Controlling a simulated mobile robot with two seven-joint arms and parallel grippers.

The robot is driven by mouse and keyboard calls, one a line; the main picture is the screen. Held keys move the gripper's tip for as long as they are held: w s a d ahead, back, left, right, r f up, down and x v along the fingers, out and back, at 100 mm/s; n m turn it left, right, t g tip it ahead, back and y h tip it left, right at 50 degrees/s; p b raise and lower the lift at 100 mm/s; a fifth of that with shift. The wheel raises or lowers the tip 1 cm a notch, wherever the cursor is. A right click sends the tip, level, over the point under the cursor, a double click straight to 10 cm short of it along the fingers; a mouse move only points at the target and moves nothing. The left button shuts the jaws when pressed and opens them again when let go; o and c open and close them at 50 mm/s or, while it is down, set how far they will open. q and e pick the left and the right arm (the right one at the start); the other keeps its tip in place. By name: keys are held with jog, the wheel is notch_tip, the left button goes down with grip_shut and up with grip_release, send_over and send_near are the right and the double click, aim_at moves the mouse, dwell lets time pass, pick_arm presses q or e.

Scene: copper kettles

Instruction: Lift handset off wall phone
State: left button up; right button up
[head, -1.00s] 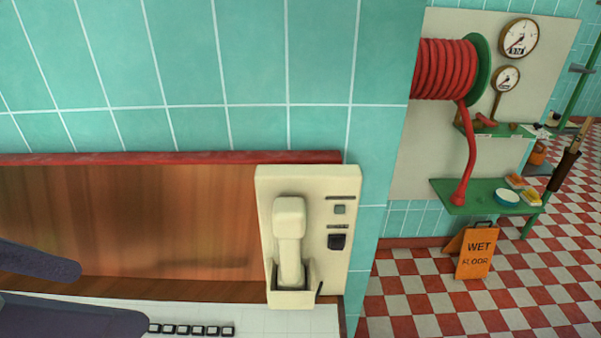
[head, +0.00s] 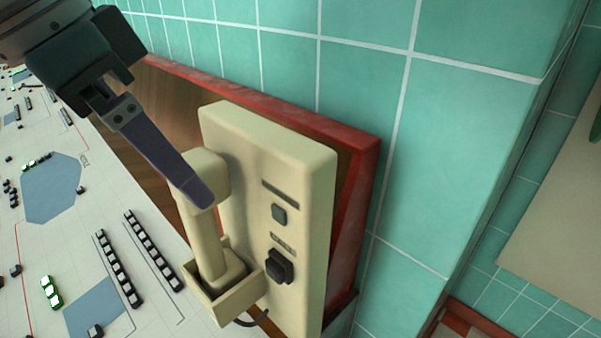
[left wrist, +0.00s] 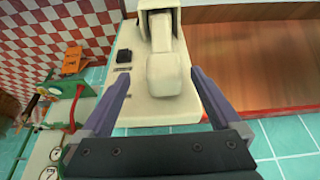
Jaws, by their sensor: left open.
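The cream wall phone (head: 290,170) is mounted on the wooden panel at the wall. Its cream handset (head: 208,235) stands upright with its lower end in the phone's cradle box (head: 235,295). My left gripper (head: 200,190) comes in from the upper left, and one dark finger overlaps the handset's upper end in the head view. In the left wrist view my left gripper (left wrist: 155,100) is open, with its two fingers apart on either side of the handset's top (left wrist: 167,75). I cannot tell whether either finger touches it. My right gripper is not in view.
A white control board (head: 60,215) with rows of small dark buttons lies left of the phone. A red frame edge (head: 355,200) runs behind the phone, with teal tiled wall (head: 440,130) beyond. An orange floor sign (left wrist: 73,60) shows far off.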

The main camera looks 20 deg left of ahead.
aim_at(213, 235)
pick_arm(q)
jog(key=x, duration=0.6)
jog(key=shift+w+a+p, duration=0.2)
jog(key=shift+a+p, duration=0.05)
jog(key=shift+p, duration=0.1)
jog(key=shift+c, duration=0.3)
grip_shut()
jog(key=shift+r, duration=0.1)
